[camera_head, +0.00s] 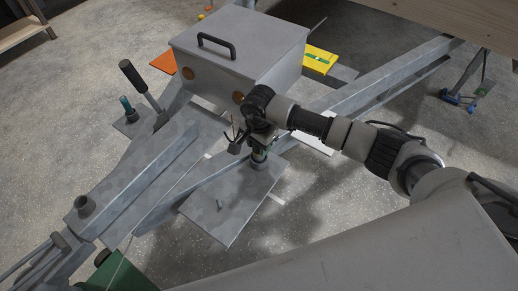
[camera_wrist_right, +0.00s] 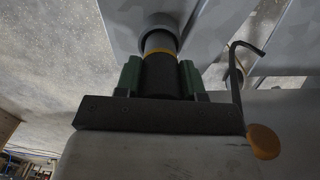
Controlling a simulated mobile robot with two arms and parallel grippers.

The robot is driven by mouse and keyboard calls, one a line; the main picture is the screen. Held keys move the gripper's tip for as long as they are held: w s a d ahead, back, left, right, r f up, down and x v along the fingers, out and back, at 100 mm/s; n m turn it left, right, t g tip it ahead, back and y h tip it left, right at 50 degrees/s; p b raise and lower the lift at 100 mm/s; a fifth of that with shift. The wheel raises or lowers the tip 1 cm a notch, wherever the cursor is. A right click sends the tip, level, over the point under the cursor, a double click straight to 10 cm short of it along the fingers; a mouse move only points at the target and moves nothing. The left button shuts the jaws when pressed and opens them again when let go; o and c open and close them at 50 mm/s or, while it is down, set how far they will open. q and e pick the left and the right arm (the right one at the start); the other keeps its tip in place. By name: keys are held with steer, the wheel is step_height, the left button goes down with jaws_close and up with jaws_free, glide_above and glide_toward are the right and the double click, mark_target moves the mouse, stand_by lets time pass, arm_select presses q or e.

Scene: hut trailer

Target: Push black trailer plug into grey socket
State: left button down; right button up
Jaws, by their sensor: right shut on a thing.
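My right arm comes in from the right in the head view, and its gripper (camera_head: 261,153) points down over a flat grey plate (camera_head: 222,222) on the trailer frame. In the wrist view the green fingers of this gripper (camera_wrist_right: 160,78) are shut on the black plug (camera_wrist_right: 160,76), one on each side. The plug has a yellow band (camera_wrist_right: 159,52) near its front. Its front end is at the mouth of the round grey socket (camera_wrist_right: 156,22), lined up with it; how deep it sits I cannot tell. My left gripper is not in view.
A grey box (camera_head: 240,45) with a black handle stands just behind my right gripper. A black-handled lever (camera_head: 140,84) and sloping metal beams (camera_head: 150,180) lie to the left. A small pin (camera_head: 220,204) rises from the plate. Open concrete floor lies around the trailer.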

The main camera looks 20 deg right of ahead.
step_height(320, 180, down, 3)
steer(key=shift+r, duration=0.2)
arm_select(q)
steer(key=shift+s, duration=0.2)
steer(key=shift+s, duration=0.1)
arm_select(e)
steer(key=shift+f, duration=0.1)
steer(key=o, duration=1)
steer(key=shift+c, duration=0.2)
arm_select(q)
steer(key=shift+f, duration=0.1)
